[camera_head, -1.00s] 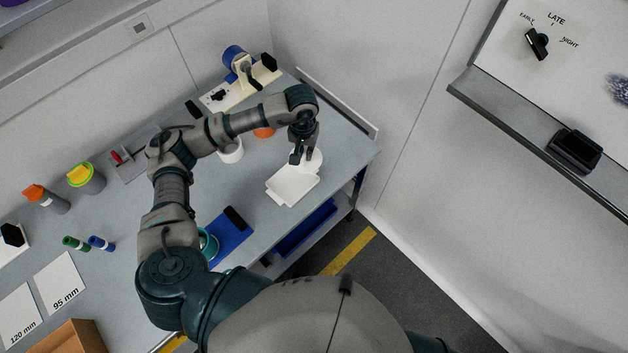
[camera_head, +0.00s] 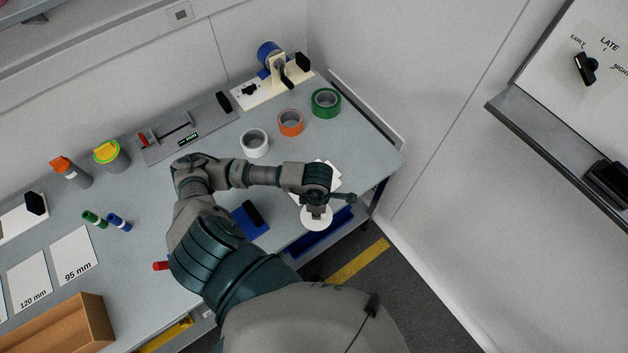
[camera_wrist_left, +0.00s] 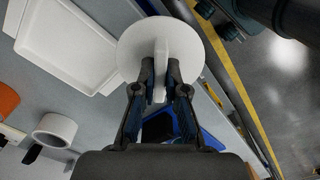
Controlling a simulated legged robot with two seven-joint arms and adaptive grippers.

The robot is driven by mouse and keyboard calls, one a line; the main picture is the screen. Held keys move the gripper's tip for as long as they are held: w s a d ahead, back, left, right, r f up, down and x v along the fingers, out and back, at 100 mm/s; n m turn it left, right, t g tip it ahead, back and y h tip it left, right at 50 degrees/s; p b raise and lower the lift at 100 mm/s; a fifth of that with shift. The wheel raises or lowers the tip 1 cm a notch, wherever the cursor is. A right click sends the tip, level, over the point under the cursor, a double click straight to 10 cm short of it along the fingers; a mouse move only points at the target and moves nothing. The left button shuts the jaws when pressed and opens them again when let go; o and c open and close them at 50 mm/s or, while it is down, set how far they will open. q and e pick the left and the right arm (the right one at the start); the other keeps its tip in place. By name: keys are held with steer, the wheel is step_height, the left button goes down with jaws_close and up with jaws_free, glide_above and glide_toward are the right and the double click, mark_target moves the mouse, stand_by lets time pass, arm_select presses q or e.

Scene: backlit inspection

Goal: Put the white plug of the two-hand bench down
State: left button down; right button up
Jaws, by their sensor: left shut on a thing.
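The white plug (camera_head: 316,220), a round disc with an upright grip tab, is held in my left gripper (camera_head: 318,207). In the left wrist view the plug (camera_wrist_left: 195,35) fills the top middle, and the fingers of the left gripper (camera_wrist_left: 160,85) are shut on its tab. The head view shows the plug over the bench's front edge, in front of a white tray (camera_head: 333,180). My arm partly covers this tray. The tray also shows in the left wrist view (camera_wrist_left: 65,45), to the left of the plug. My right gripper is not in view.
White (camera_head: 254,142), orange (camera_head: 290,122) and green (camera_head: 326,102) tape rolls stand toward the back of the grey bench (camera_head: 215,160). A blue bin (camera_head: 325,236) sits below the front edge.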

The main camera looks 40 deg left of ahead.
arm_select(q)
steer(key=w+a, duration=0.3)
steer(key=w+a+f+p, duration=0.1)
steer(key=w+a, duration=0.2)
steer(key=w, duration=0.1)
steer(key=w+a+p, duration=0.1)
steer(key=w+a, duration=0.2)
steer(key=shift+w+a+f, duration=0.15)
steer(key=shift+w+a, duration=0.05)
steer(key=shift+w, duration=0.2)
steer(key=shift+w+a+f, duration=0.1)
step_height(320, 180, down, 3)
steer(key=shift+f+p, duration=0.2)
steer(key=shift+p, duration=0.4)
steer(key=c, duration=1.2)
jaws_free()
steer(key=shift+r, duration=0.1)
step_height(320, 180, up, 12)
steer(key=b, duration=0.1)
steer(key=shift+b, duration=0.35)
